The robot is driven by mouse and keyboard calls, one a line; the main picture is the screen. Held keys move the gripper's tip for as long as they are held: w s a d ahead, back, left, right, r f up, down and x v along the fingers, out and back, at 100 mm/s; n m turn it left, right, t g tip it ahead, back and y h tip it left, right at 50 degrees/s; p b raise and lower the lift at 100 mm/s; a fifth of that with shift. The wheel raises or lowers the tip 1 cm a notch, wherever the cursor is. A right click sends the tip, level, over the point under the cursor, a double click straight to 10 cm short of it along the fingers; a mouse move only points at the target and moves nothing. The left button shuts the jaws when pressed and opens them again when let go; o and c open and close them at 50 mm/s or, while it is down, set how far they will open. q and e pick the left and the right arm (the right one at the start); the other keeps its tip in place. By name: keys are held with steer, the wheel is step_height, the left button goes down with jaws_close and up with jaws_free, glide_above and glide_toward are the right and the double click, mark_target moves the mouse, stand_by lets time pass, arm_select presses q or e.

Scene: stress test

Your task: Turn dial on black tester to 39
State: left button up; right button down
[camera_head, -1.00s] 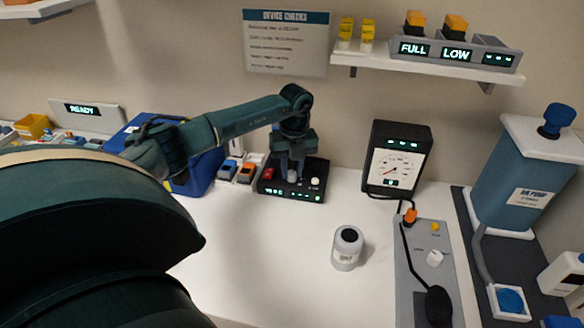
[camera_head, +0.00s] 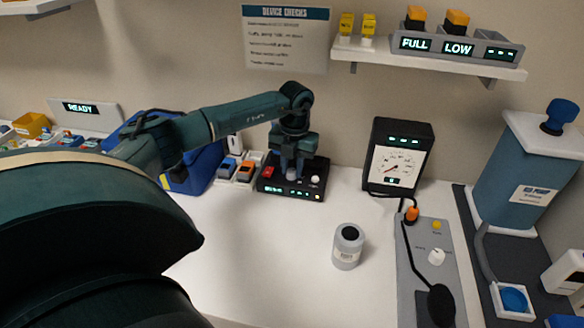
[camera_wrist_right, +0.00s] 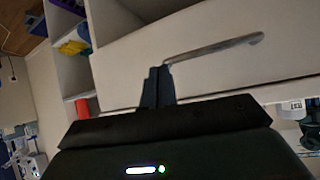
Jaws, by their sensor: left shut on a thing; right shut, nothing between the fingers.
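The black tester (camera_head: 318,188) sits on the white bench near the wall, in the middle of the head view. It has a red button at its left, a white knob at its right and green lit displays along its front, too small to read. My left gripper (camera_head: 292,174) points down over the tester and is shut on its pale dial (camera_head: 291,178). The fingers hide much of the dial, so its setting cannot be read. My right gripper (camera_wrist_right: 158,88) is shut and empty in the right wrist view, in front of a pale drawer front with a metal handle (camera_wrist_right: 215,47).
Small blue and orange blocks (camera_head: 245,172) and a blue bag (camera_head: 193,170) stand left of the tester. A black gauge box (camera_head: 398,155) stands to its right. A grey jar (camera_head: 347,247) stands in front, with clear bench to its left. A shelf (camera_head: 430,60) hangs above.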

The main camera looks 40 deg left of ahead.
mark_target(292, 173)
arm_select(q)
steer(key=m+b, duration=0.1)
steer(key=m, duration=0.4)
steer(key=shift+m, duration=0.4)
steer(key=m+b, duration=0.1)
steer(key=m, duration=0.4)
steer(key=shift+m+t, duration=0.3)
steer(key=shift+r, duration=0.1)
steer(key=o, duration=1)
steer(key=shift+d, duration=0.1)
steer(key=r, duration=0.6)
steer(key=r+b, duration=0.1)
steer(key=r, duration=0.6)
steer(key=shift+s+d, duration=0.2)
steer(key=shift+s, duration=0.1)
